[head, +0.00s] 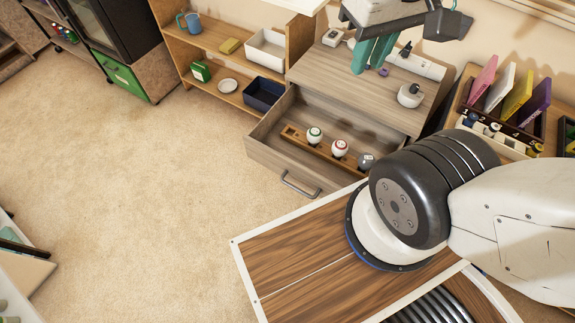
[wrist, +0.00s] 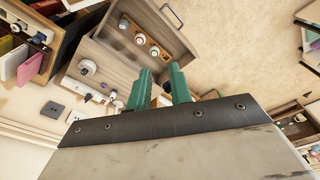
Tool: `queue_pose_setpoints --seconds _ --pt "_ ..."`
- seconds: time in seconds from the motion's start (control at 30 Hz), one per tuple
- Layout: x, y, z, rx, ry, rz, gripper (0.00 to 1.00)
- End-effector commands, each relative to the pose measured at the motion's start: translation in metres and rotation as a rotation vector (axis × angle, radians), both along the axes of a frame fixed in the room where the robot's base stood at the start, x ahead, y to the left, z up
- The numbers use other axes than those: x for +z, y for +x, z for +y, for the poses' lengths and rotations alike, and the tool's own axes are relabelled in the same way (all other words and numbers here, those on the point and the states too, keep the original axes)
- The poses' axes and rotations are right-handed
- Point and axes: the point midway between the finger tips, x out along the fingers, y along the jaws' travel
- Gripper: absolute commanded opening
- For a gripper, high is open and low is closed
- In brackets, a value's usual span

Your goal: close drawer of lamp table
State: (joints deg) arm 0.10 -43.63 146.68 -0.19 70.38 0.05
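The lamp table (head: 325,67) is a light wood cabinet against the wall. Its drawer (head: 266,157) is pulled well out, with a metal bar handle (head: 300,186) on its front. A wooden rack with three balls lies inside. In the wrist view the open drawer (wrist: 187,42) is at the top, with its handle (wrist: 172,14) at the upper edge. My gripper (head: 372,66), with green fingers, is above the tabletop, back from the drawer front and apart from the handle. In the wrist view the fingers (wrist: 160,70) stand slightly apart, with nothing between them.
A shelf (head: 225,55) with a mug, trays and small boxes stands to the left. A rack of coloured books (head: 510,95) stands at the right. Small devices, including a white rounded one (head: 410,96), sit on the tabletop. Carpet (head: 150,190) before the drawer is clear.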

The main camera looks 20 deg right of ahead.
Motion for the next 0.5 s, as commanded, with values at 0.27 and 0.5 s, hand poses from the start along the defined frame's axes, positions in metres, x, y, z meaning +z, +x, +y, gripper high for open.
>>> queue_pose_setpoints --seconds 0.27,0.5 --pt "-0.024 0.01 0.027 0.139 -0.01 0.133 0.0" --pt "-0.066 0.039 0.061 0.386 -0.148 0.339 0.0"
